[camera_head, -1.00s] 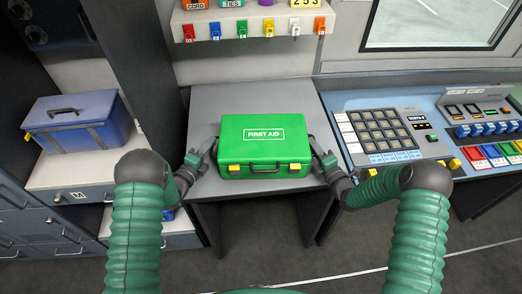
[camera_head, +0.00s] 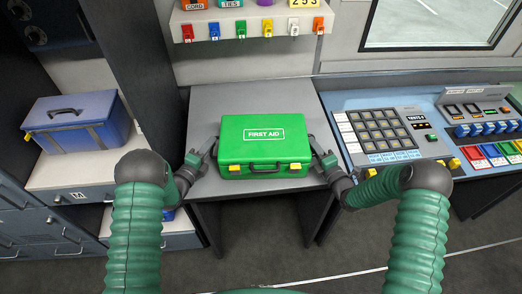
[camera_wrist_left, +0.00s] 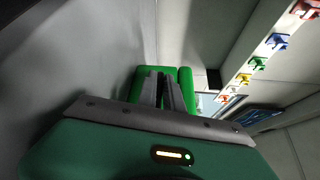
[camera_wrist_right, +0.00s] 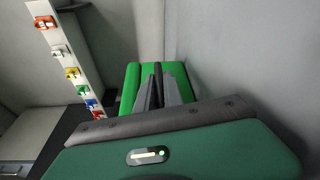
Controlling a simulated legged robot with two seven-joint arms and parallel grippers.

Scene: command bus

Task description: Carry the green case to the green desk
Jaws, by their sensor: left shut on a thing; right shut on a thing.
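The green case (camera_head: 264,150), marked FIRST AID, lies flat, lid up, at a grey desk (camera_head: 255,100). Its black handle and yellow latches face me. I cannot tell whether it rests on the desktop or is held just above it. My left gripper (camera_head: 213,149) is shut on the left side of the case. My right gripper (camera_head: 316,149) is shut on its right side. The left wrist view shows the case's green edge (camera_wrist_left: 187,85) at the fingers, and the right wrist view shows it too (camera_wrist_right: 131,84). No green desk is in view.
A blue case (camera_head: 75,122) stands on a shelf unit (camera_head: 75,172) at the left. A blue console (camera_head: 440,105) with buttons adjoins the desk at the right. A rack with coloured hooks (camera_head: 250,22) hangs above the desk. The floor (camera_head: 270,245) in front looks clear.

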